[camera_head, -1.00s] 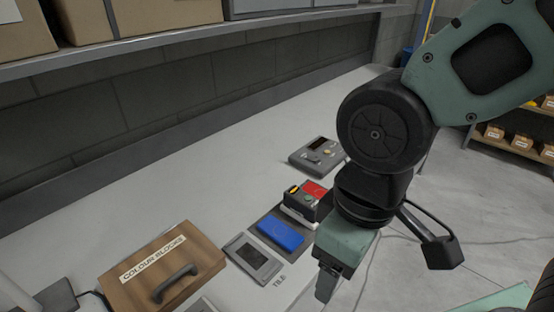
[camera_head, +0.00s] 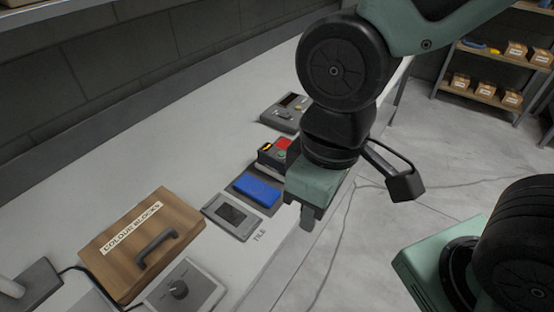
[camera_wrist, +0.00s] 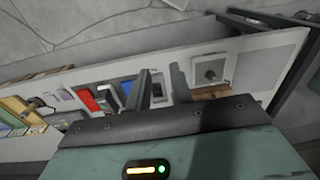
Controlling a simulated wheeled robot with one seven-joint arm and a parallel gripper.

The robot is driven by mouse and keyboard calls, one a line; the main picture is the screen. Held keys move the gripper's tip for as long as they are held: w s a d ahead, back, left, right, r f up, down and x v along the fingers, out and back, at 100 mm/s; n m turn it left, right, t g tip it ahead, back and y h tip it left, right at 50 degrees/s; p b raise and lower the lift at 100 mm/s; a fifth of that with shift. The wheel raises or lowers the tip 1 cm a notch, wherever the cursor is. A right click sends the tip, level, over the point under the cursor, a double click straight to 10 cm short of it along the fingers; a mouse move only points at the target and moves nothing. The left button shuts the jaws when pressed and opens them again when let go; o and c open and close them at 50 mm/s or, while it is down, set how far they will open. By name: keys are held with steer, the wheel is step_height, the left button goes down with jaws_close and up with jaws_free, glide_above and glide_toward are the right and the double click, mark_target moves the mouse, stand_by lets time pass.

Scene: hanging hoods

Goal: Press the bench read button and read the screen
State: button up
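A grey panel with a small dark screen (camera_head: 232,215) lies on the bench (camera_head: 170,165), beside the word TILE. I cannot tell which control is the read button, and no screen text is legible. My gripper (camera_head: 307,218) hangs near the bench's front edge, right of the blue block and touching nothing visible. In the wrist view my gripper (camera_wrist: 162,88) has its two fingers apart with nothing between them; the screen panel (camera_wrist: 157,91) shows behind the gap.
A blue block (camera_head: 257,188) lies on a dark pad. Behind it is a dark box with a red top (camera_head: 283,144). A wooden COLOUR BLOCKS case (camera_head: 120,225) and a dial panel (camera_head: 205,292) are at front left. A shelf rack (camera_head: 480,92) stands beyond open floor.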

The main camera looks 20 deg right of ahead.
jaws_close()
stand_by(1.4)
